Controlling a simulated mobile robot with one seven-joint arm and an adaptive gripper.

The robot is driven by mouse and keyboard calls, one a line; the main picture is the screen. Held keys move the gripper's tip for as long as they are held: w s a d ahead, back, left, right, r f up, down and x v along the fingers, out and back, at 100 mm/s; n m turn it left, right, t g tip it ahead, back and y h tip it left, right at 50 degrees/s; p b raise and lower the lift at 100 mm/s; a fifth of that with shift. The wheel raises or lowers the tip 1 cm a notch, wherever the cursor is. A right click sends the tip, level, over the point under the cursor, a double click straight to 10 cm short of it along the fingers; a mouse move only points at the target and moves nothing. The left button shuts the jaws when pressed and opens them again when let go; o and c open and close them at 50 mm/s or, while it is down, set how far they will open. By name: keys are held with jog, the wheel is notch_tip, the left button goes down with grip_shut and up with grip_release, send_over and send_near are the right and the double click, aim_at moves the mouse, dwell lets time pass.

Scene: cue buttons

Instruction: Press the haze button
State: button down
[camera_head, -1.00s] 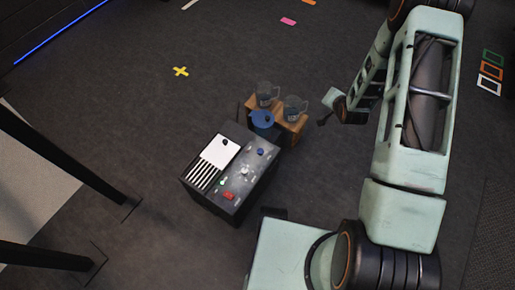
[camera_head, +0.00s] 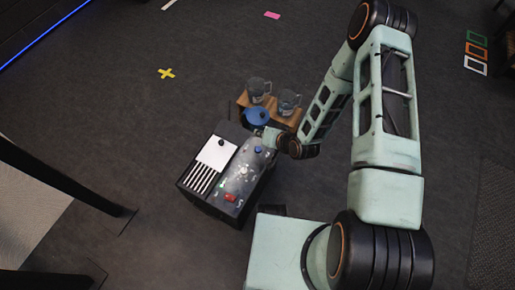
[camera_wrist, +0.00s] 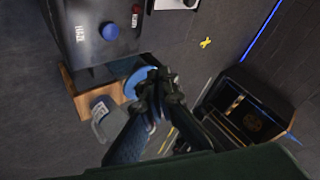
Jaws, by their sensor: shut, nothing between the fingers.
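The dark console (camera_head: 222,205) stands on the floor left of my base. A blue round button (camera_head: 258,150) is near its far right end. In the wrist view the blue button (camera_wrist: 110,31) has a small white label beside it that seems to read HAZE, though it is blurred. My gripper (camera_head: 266,134) is just beyond the console's far right edge, close to the blue button. In the wrist view my gripper (camera_wrist: 154,84) is shut and empty, apart from the button, with a blue round object behind it.
The console also has a red button (camera_head: 231,197) and a white panel with a black knob (camera_head: 221,143). Open floor lies beyond.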

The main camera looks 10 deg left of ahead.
aim_at(260, 150)
notch_tip(260, 150, down, 9)
jog(key=b, duration=0.6)
jog(key=shift+r, duration=0.1)
jog(key=shift+b, duration=0.35)
dwell(1.0)
jog(key=shift+f+b, duration=0.3)
jog(key=shift+f, duration=0.1)
jog(key=shift+f+b, duration=0.4)
jog(key=shift+f, duration=0.1)
dwell(0.6)
jog(key=shift+r, duration=0.15)
jog(key=shift+r+p, duration=0.6)
jog(key=shift+r, duration=0.2)
jog(key=shift+r+p, duration=1.75)
jog(key=shift+r, duration=0.7)
